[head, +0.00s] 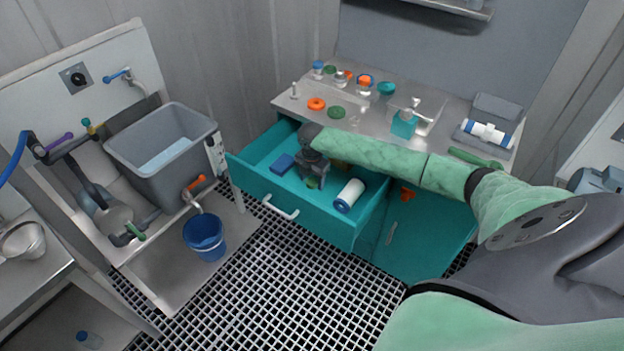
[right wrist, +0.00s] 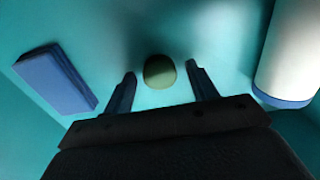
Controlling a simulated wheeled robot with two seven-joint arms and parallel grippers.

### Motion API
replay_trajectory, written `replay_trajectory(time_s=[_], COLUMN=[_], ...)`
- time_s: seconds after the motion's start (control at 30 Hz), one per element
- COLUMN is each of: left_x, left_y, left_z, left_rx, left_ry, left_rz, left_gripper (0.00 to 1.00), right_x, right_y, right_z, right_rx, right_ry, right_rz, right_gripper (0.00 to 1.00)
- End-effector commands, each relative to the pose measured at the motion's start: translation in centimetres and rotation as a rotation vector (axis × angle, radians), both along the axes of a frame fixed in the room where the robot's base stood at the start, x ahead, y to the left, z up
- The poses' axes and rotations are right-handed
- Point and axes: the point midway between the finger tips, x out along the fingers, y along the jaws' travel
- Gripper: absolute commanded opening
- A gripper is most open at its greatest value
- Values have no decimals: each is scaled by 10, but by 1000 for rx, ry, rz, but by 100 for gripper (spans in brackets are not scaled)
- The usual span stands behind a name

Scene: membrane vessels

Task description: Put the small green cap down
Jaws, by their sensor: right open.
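The small green cap (right wrist: 159,71) lies on the floor of the open teal drawer (head: 328,226). In the head view the cap (head: 312,183) shows just below my right gripper (head: 314,178). My right gripper also shows in the right wrist view (right wrist: 163,85). Its two fingers are apart, with the cap between and slightly beyond their tips, and a gap shows on each side. My right arm reaches over the drawer from the right. My left gripper is not in view.
In the drawer, a blue block (head: 282,164) lies left of the gripper and a white roll with a blue end (head: 350,195) lies right. The counter (head: 284,99) behind holds several caps and fittings. A grey tub (head: 163,160) and a blue bucket (head: 204,236) stand at left.

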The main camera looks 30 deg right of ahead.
Motion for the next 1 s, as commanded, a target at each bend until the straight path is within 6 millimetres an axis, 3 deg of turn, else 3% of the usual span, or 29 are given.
replay_trajectory(time_s=[0.17,0.3,0.7,1.0], left_x=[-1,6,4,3], left_y=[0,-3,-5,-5], left_z=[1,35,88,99], left_rx=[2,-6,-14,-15], left_ry=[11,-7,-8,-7], left_rz=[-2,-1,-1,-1], left_gripper=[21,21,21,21], right_x=[1,1,1,0], right_y=[-1,-1,0,0], right_z=[15,41,108,121], right_rx=[0,-1,0,0], right_ry=[-2,-4,-2,0], right_rz=[0,1,0,0], right_gripper=[58,58,58,58])
